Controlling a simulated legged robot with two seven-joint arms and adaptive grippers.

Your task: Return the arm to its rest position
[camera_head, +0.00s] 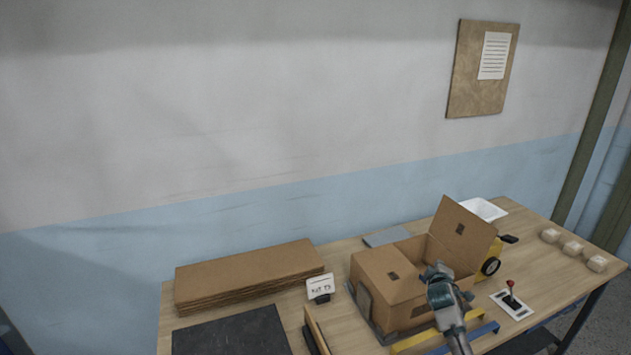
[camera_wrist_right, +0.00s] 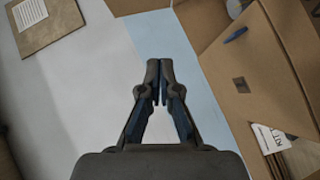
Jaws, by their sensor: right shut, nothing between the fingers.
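My right gripper (camera_head: 436,272) is over the near side of the open cardboard box (camera_head: 384,277) in the head view. In the right wrist view my right gripper (camera_wrist_right: 160,76) has its fingertips together with nothing between them. Whether the gripper touches the box cannot be told. My left gripper is not in view.
A wall (camera_head: 240,110) stands behind.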

